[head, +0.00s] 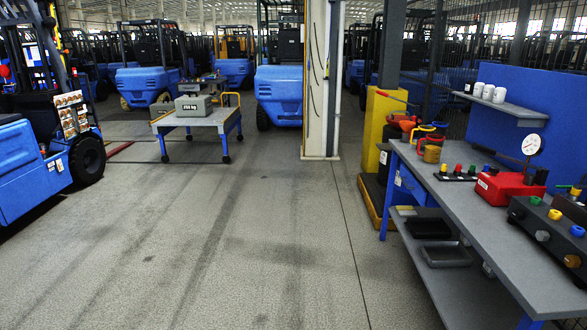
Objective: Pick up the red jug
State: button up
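No thing in the head view is clearly a red jug. Several small red, orange and yellow vessel-like things with handles (431,149) stand close together at the far end of the grey workbench (480,225). They partly overlap and are too small to tell apart surely. A red block-shaped unit (508,189) with a round white dial (532,145) sits on the same bench, nearer to me. My gripper is not in view.
A cart (205,120) bearing a grey weight block (194,105) stands at the back left. A blue forklift (25,165) is at the left. A pillar (321,90) and yellow post (378,130) stand beyond the bench. The grey floor (230,240) ahead is clear.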

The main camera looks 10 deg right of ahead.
aim_at(434, 143)
jog(key=i, duration=3.25)
jog(key=z, duration=0.8)
